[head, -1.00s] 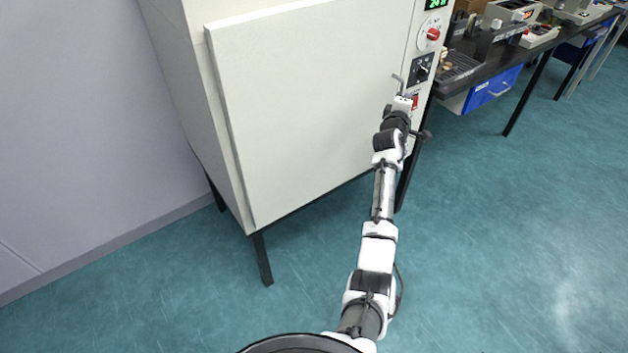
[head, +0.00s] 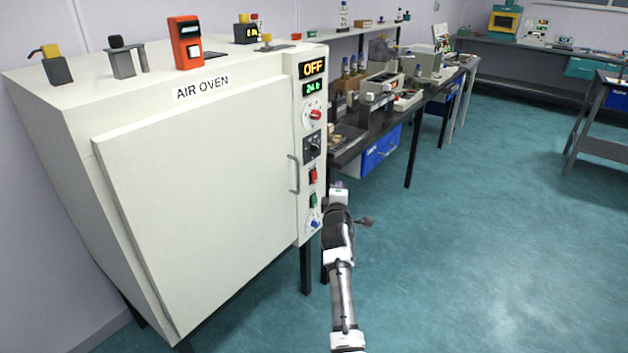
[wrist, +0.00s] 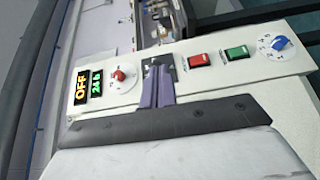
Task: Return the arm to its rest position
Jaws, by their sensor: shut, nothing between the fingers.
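My arm reaches up from the bottom of the head view, and my gripper (head: 338,186) is at its far end, by the right edge of the air oven (head: 200,180). In the wrist view my gripper (wrist: 160,75) shows its fingers together, with nothing seen between them. Behind them is the oven's control panel (wrist: 205,85), with red and green switches and a display reading OFF. I cannot tell whether the fingers touch the panel. The oven door is closed, with its handle (head: 294,174) to the left of my gripper.
A dark bench (head: 375,130) with instruments and a blue drawer (head: 382,148) stands right of the oven. An orange device (head: 186,42) and small items stand on the oven top. The green floor (head: 480,230) to the right is clear.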

